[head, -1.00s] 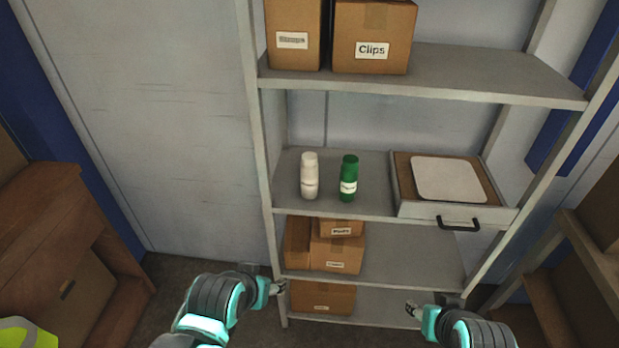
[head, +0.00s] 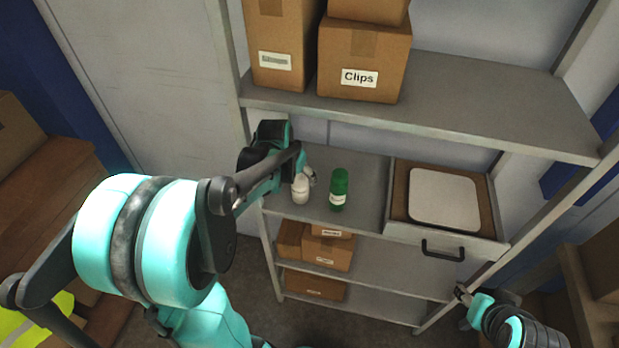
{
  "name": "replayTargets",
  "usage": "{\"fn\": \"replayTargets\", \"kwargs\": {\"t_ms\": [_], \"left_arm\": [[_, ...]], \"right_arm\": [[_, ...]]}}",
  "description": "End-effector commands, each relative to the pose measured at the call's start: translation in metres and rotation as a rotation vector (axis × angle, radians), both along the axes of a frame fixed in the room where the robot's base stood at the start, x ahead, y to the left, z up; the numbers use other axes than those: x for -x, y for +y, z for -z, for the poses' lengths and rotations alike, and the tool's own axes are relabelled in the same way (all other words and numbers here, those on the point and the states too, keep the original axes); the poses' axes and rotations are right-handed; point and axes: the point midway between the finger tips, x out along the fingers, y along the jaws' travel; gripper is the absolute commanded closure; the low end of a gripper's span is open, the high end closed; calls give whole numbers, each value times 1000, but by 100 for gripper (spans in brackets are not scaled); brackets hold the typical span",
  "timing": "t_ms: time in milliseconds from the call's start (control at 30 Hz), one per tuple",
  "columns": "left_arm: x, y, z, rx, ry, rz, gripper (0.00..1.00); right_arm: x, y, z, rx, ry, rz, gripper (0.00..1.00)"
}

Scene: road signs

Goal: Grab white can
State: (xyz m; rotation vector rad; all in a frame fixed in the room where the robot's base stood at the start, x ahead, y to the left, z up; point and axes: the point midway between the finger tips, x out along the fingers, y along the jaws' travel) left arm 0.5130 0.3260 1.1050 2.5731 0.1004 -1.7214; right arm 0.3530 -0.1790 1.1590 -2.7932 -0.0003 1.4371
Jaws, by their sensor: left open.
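The white can (head: 299,190) stands on the middle shelf, left of a green can (head: 339,189). My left gripper (head: 308,174) is at the white can, and its wrist and forearm cover the can's upper part and the shelf's left end. The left jaws are open; one finger shows at the can's right side, and the other is hidden. I cannot tell whether they touch the can. My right gripper (head: 462,293) is low at the right, in front of the shelf unit and away from both cans; its fingers are too small to read.
A drawer box (head: 441,251) with a white panel sits right of the cans on the middle shelf (head: 371,190). The upper shelf (head: 470,108) with the Clips box (head: 364,62) is above. Cardboard boxes (head: 327,252) sit on lower shelves. The green can stands close by.

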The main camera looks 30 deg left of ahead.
Motion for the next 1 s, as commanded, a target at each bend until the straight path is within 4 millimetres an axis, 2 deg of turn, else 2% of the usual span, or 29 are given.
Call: {"fn": "replayTargets", "kwargs": {"t_ms": [400,533,733,1000], "left_arm": [[-22,6,55,0,-1,1,29],[-25,6,61,0,-1,1,29],[-25,6,60,0,-1,0,29],[-25,6,60,0,-1,0,100]], "right_arm": [[0,0,17,0,0,0,51],[0,0,18,0,0,0,51],[0,0,17,0,0,0,51],[0,0,17,0,0,0,51]]}}
